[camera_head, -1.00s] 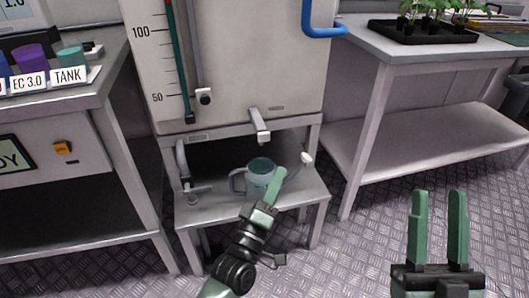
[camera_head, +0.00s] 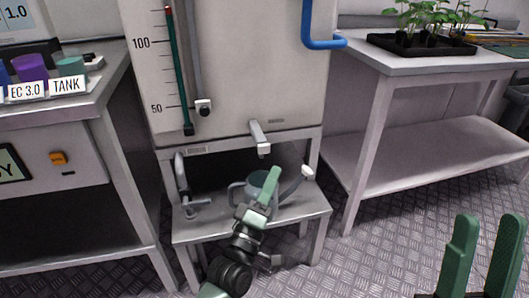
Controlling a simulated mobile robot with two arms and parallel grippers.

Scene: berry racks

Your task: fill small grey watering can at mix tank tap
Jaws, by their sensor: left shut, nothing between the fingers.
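The small grey watering can (camera_head: 254,181) stands upright on the low metal stand under the mix tank. Its handle is at the left and its spout with a pale rose (camera_head: 307,172) points right. The mix tank tap (camera_head: 259,137) hangs from the tank front, just above the can. My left gripper (camera_head: 271,173) is shut and empty, in front of the can in the picture and hiding part of its body; I cannot tell if they touch. My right gripper (camera_head: 482,232) is at the lower right, open and empty, far from the can.
The mix tank (camera_head: 230,70) has a level scale and a blue pipe (camera_head: 322,42). A second curved tap (camera_head: 183,180) stands left of the can. A bench with labelled cups (camera_head: 30,68) is at left, a plant table (camera_head: 400,62) at right.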

